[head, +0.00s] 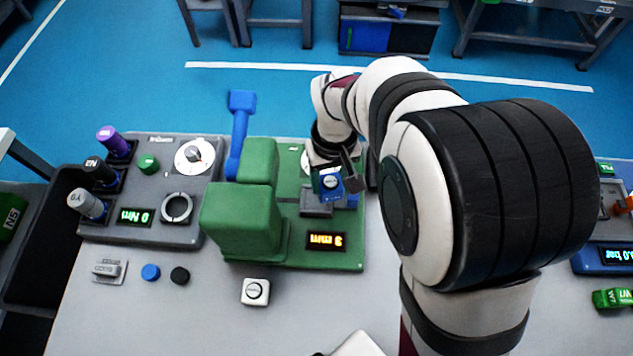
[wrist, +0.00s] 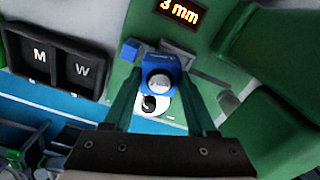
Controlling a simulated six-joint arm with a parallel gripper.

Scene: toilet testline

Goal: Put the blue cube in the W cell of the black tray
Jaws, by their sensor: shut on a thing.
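The blue cube (head: 330,184), with a pale round face on it, is between the fingers of my gripper (head: 337,174) above the green test station. In the wrist view the blue cube (wrist: 174,64) sits between the two green fingers of my gripper (wrist: 160,75), which is shut on it. The black tray (wrist: 58,92) shows at the left of the wrist view, with a cell marked M (wrist: 42,54) and a cell marked W (wrist: 83,73). Both cells look empty. In the head view my arm hides most of the tray.
The green station (head: 345,256) has tall green blocks (head: 240,218) left of my gripper and a "3 mm" display (head: 326,240). A grey panel (head: 150,190) with dial and knobs stands further left.

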